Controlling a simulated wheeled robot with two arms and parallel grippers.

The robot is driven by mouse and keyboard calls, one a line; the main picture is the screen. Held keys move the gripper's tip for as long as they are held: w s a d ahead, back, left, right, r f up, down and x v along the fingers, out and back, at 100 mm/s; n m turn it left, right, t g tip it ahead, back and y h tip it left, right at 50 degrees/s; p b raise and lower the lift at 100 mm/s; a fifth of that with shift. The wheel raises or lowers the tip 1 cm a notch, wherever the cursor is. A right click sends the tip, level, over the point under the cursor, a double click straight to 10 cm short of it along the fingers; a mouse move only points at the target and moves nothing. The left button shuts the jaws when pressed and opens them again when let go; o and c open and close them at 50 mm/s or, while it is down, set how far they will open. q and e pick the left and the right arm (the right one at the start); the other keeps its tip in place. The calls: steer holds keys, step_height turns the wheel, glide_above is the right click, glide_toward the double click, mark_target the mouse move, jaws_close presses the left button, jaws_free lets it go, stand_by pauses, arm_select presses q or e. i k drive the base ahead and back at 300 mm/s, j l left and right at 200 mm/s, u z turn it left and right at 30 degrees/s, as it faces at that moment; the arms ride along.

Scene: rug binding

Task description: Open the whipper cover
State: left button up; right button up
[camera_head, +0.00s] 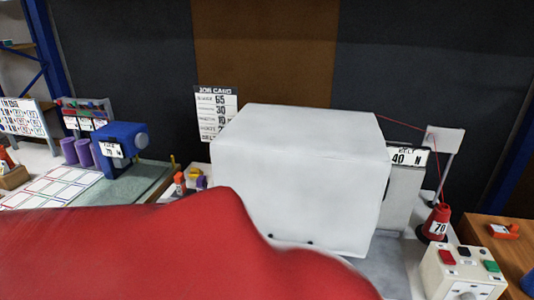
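A large white box-shaped cover (298,170), which looks like the whipper cover, stands in the middle of the bench. Its top and front faces are plain, with small dark spots along the lower front edge. It appears shut, and whatever is inside is hidden. Neither of my grippers shows. A large smooth red shape (170,255) close to the camera fills the lower left and middle and hides the area in front of the cover; I cannot tell what it is.
Right of the cover stand a "40 N" belt sign (407,156), a red cone marked 70 (436,220) and a button box (463,273). A red thread runs above them. At left are a blue device (120,145) and purple spools (77,152). A job card (215,112) hangs behind.

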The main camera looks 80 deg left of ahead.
mark_target(319, 178)
steer(key=u, duration=2.3)
